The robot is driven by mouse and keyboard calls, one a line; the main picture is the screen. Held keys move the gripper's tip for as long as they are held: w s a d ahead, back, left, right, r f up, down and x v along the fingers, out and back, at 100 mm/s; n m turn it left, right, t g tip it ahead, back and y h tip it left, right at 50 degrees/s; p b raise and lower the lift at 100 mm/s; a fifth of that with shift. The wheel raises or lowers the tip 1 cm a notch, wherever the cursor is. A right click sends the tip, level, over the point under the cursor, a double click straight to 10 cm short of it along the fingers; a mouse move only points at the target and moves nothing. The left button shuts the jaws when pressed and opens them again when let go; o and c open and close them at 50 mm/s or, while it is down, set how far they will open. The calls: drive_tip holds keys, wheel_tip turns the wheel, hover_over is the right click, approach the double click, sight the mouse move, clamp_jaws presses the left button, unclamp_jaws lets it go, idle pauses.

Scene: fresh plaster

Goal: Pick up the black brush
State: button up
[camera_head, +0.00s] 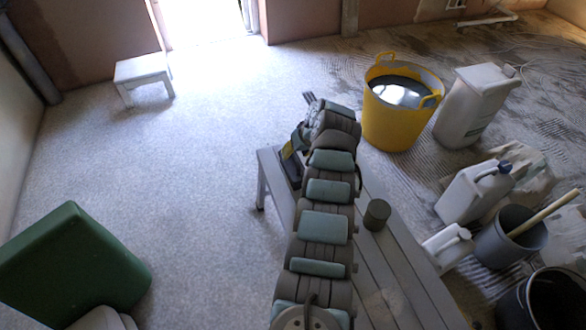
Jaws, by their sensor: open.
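My arm reaches up the middle of the view over a grey plank bench (402,285). Its wrist bends down to the left of the arm. My gripper (290,162), seen small as a dark shape with a yellow patch, is low over the bench's far left end. It is open. I cannot make out the black brush clearly; a dark shape under the wrist could be the brush or part of the gripper. My arm hides part of the bench top. I cannot tell whether the gripper touches anything.
A dark round tin (377,214) stands on the bench, right of my arm. A yellow tub (388,128), white canisters (474,105) and grey buckets (511,240) crowd the right side. A white stool (143,72) and green box (75,262) stand left; floor between is clear.

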sight(294, 154)
drive_tip(key=shift+b+x, duration=1.3)
drive_tip(key=shift+x, duration=0.3)
drive_tip(key=shift+w, duration=0.1)
clamp_jaws()
